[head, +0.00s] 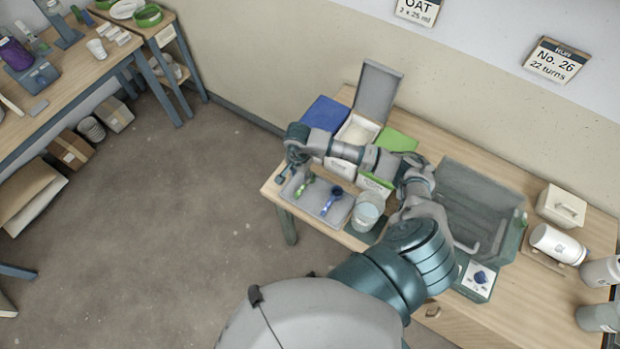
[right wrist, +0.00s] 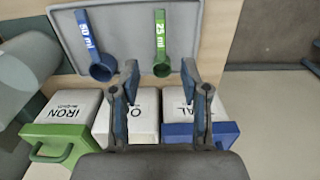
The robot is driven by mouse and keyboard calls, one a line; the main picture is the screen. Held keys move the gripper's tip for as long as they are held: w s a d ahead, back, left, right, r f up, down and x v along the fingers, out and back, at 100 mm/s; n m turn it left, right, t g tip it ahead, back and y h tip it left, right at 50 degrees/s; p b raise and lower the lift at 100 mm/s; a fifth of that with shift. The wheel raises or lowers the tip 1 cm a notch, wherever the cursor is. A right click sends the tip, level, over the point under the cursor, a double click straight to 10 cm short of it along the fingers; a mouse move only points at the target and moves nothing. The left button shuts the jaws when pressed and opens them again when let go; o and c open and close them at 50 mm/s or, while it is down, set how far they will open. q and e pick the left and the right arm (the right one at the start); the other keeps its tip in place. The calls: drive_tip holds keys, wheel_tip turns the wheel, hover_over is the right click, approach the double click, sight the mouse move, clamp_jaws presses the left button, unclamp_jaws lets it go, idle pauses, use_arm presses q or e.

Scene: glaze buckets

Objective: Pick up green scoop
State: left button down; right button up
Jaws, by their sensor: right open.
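The green scoop (head: 304,187), marked 25 ml, lies flat in a shallow grey tray (head: 320,213) on the table; it also shows in the right wrist view (right wrist: 161,48), its bowl toward my fingers. A blue scoop (head: 333,201), marked 50 ml, lies beside it in the tray and shows in the right wrist view (right wrist: 86,40). My right gripper (head: 283,176) is open and empty at the tray's left end. In the right wrist view its fingertips (right wrist: 158,72) stand apart, either side of the green scoop's bowl in the picture, apparently not touching it. My left gripper is not in view.
Behind the tray stand bins with a blue lid (head: 325,113), an open grey lid (head: 377,90) and a green lid (head: 399,141). A clear jar (head: 367,212) stands right of the tray. A grey open-topped machine (head: 468,202) stands further right.

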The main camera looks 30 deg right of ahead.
hover_over(299, 192)
drive_tip(key=f, duration=0.5)
drive_tip(key=shift+w+d+f+p, duration=0.15)
drive_tip(key=shift+d+f+p, duration=0.05)
drive_tip(key=shift+d+p, duration=0.1)
drive_tip(key=f, duration=0.2)
drive_tip(key=f+p, duration=0.1)
drive_tip(key=f, duration=0.2)
drive_tip(key=shift+a+f, duration=0.2)
drive_tip(key=shift+f, duration=0.1)
clamp_jaws()
